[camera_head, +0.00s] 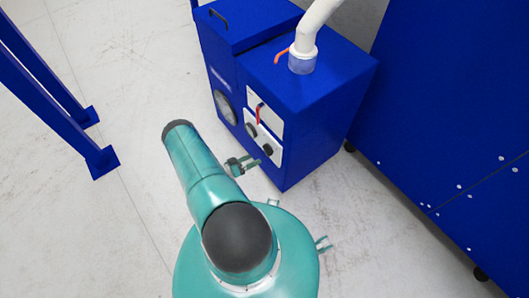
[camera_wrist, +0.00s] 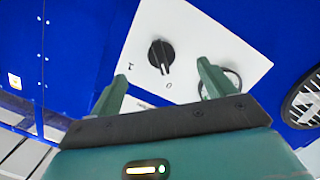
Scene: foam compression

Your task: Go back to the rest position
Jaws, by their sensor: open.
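My gripper (camera_head: 255,164) is in front of the lower white control panel (camera_head: 262,140) of a blue machine in the head view. In the wrist view my gripper (camera_wrist: 160,75) has its two green fingers spread apart with nothing between them. A black knob (camera_wrist: 160,56) on the white panel (camera_wrist: 190,28) shows between and beyond the fingers. I cannot tell the exact gap between the fingertips and the panel.
The blue machine (camera_head: 315,120) carries a red switch handle (camera_head: 260,115), a round vent (camera_head: 225,106) and a white hose (camera_head: 312,28) on top. A large blue cabinet (camera_head: 450,90) stands right. Blue frame legs (camera_head: 45,95) stand left. Pale floor (camera_head: 120,215) is clear at lower left.

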